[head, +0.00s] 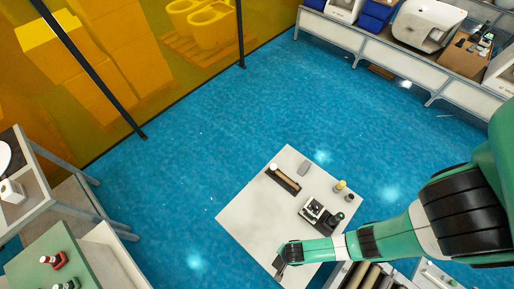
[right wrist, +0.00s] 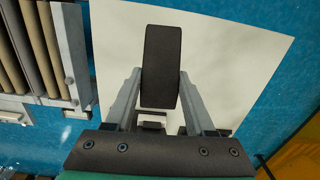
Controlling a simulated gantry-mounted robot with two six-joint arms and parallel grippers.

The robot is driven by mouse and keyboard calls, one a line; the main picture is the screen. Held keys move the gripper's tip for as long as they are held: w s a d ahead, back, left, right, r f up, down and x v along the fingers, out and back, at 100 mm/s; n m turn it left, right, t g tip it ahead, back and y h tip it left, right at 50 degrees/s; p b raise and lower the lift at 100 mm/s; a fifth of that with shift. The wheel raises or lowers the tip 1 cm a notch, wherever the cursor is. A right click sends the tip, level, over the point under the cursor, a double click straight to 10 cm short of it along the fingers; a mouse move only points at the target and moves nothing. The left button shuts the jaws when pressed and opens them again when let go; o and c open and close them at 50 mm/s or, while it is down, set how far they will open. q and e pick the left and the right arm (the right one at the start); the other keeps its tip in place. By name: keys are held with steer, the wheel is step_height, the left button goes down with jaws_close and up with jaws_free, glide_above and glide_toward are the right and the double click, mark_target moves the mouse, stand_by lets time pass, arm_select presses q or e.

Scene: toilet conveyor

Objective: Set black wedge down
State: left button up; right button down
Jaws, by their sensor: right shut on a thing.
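The black wedge (right wrist: 161,62) is a dark block with rounded corners in the right wrist view, held between the two grey fingers of my right gripper (right wrist: 160,76). In the head view my right gripper (head: 281,260) is over the near left edge of the white table (head: 245,215), and the dark wedge (head: 278,265) shows at its tip. White tabletop shows behind the wedge in the wrist view. I cannot tell whether the wedge touches the table. My left gripper is not in view.
The table bears a dark strip-like holder (head: 284,179), a grey block (head: 305,167), a dark tray with a white device (head: 314,208), and small bottles (head: 340,186). The left part of the tabletop is clear. A roller conveyor (head: 369,276) adjoins the near right edge.

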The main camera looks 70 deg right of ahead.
steer(key=shift+m, duration=0.4)
steer(key=f+b, duration=0.1)
steer(key=s+d+f, duration=0.1)
steer(key=f, duration=0.1)
steer(key=s+f+b, duration=0.1)
steer(key=f, duration=0.1)
steer(key=shift+d+b, duration=0.3)
steer(key=shift+d, duration=0.05)
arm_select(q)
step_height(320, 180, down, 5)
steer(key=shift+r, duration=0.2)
arm_select(e)
steer(key=shift+w+r, duration=0.1)
